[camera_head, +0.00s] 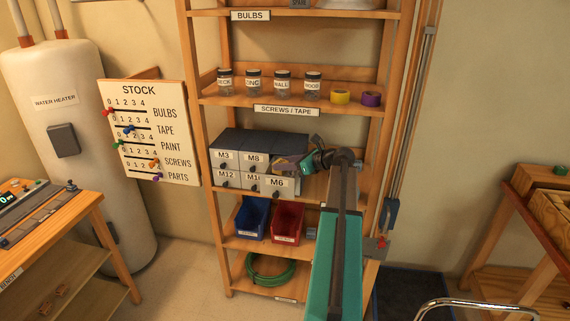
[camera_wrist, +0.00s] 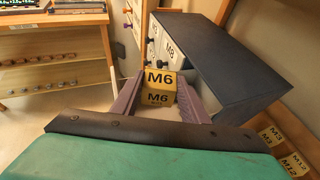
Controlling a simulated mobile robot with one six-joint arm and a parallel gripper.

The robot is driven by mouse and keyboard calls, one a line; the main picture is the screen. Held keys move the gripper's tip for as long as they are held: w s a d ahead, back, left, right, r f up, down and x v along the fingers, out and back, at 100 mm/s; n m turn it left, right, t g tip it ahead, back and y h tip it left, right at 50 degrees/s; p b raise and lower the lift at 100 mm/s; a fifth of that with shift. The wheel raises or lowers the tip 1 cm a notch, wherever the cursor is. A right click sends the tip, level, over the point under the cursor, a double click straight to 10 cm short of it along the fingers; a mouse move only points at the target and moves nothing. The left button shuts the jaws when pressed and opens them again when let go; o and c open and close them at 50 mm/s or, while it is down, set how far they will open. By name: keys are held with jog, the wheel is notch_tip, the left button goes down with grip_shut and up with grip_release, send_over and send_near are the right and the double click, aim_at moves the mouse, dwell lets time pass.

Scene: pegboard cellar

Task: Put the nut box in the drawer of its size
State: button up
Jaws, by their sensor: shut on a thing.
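My gripper (camera_wrist: 160,92) has purple fingers shut on a yellow nut box (camera_wrist: 160,78), whose two visible faces read M6. In the head view, my gripper (camera_head: 290,162) is at the right front of the grey drawer cabinet (camera_head: 270,142). The cabinet's drawers include M3 (camera_head: 224,158), M8 (camera_head: 254,160) and M12 (camera_head: 227,177). The M6 drawer (camera_head: 280,188), lower right, stands out toward me past the other fronts and looks pulled open. My gripper and arm partly hide its inside.
More yellow boxes marked M3 and M12 (camera_wrist: 290,163) lie at lower right in the wrist view. Jars (camera_head: 254,82) and tape rolls (camera_head: 371,99) stand on the shelf above. A blue bin (camera_head: 252,218) and a red bin (camera_head: 287,223) are below.

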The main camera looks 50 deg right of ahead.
jog(key=shift+f+b, duration=0.5)
jog(key=shift+f, duration=0.1)
jog(key=o, duration=1.2)
jog(key=shift+o, duration=0.2)
jog(key=shift+r, duration=0.2)
jog(key=shift+r+p, duration=0.4)
jog(key=shift+p, duration=0.15)
jog(key=b+v, duration=0.3)
jog(key=v, duration=0.9)
jog(key=shift+b, duration=0.4)
